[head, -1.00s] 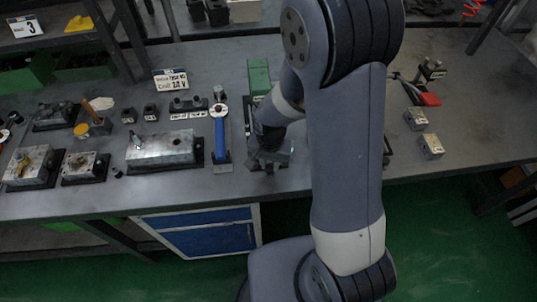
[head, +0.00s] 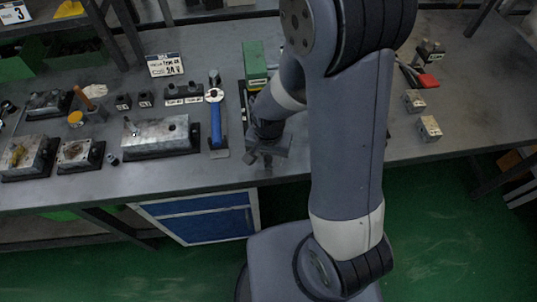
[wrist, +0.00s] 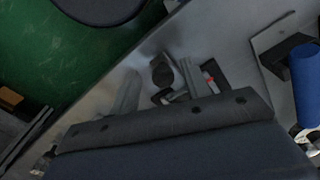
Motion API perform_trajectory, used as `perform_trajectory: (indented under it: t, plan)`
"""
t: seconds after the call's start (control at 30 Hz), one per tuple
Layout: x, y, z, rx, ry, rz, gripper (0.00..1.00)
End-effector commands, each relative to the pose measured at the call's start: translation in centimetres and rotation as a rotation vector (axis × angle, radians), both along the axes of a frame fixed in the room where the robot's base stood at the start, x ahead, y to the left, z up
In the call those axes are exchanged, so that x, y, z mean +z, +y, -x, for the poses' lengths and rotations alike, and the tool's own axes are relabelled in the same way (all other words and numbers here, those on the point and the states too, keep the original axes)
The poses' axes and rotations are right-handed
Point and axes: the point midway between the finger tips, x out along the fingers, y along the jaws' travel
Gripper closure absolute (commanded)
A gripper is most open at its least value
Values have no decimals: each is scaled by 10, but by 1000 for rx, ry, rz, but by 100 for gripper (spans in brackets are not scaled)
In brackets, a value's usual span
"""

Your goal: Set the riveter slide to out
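A green block on a dark base (head: 255,64) stands behind my forearm in the head view; it may be part of the riveter, but I cannot tell for sure. My gripper (head: 257,158) hangs low over the bench near its front edge, just right of a blue-handled tool (head: 217,122). In the wrist view my gripper (wrist: 160,85) has its two fingers apart. A dark rounded piece (wrist: 162,72) shows between the fingers, with a small red spot beside it. I cannot tell whether the fingers touch it. My arm hides much of this area, and I cannot make out the slide's position.
A metal valve block (head: 160,137) and several smaller parts lie left on the bench. The blue handle (wrist: 305,78) is close at the right of the wrist view. Metal cubes (head: 430,128) and a red-handled tool (head: 428,80) lie right of my arm. A blue cabinet (head: 205,221) is below.

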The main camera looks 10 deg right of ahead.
Motion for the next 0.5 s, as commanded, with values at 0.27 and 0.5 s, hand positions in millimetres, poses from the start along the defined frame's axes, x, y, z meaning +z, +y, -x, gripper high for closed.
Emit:
perform_trajectory:
  t: [0.27, 0.5]
  plan:
    - [3, 0, -1, 0, -4, -1, 55]
    - [30, 0, -2, 0, -8, -2, 55]
